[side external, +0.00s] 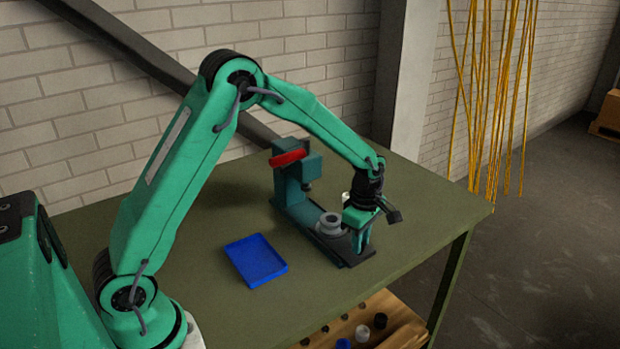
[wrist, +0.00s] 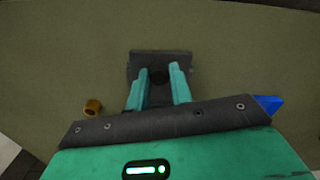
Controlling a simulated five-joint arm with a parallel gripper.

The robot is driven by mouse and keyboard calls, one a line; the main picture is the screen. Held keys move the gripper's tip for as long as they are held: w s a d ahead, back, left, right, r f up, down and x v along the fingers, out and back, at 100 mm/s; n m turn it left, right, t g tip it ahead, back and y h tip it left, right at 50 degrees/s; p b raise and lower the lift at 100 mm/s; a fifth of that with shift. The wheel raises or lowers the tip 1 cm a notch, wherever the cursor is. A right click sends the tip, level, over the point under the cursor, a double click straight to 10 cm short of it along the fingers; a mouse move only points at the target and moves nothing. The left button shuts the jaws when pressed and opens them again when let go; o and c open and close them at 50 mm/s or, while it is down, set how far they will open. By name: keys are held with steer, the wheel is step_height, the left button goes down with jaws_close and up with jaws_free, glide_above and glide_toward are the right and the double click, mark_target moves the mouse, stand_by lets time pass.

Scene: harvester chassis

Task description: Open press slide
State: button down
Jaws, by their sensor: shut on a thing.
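The press (side external: 293,190) is a teal frame with a red lever (side external: 289,157), standing on the green table. Its dark slide (side external: 352,259) extends toward the front of the table and carries a grey round fixture (side external: 329,225). My gripper (side external: 362,250) points down at the slide's front end, just right of the fixture. In the wrist view, my two teal fingers (wrist: 161,75) reach to the dark slide end (wrist: 160,57). They are shut on a dark part of the slide between them, which is mostly hidden.
A blue tray (side external: 256,260) lies left of the press, and its corner shows in the wrist view (wrist: 268,103). A small brass cylinder (wrist: 93,107) stands on the table. A shelf with small parts (side external: 372,325) is below. The table's right side is clear.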

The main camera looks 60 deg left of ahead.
steer(key=c, duration=1.2)
jaws_free()
steer(key=shift+c, duration=0.2)
steer(key=shift+r, duration=3.9)
steer(key=shift+r, duration=0.1)
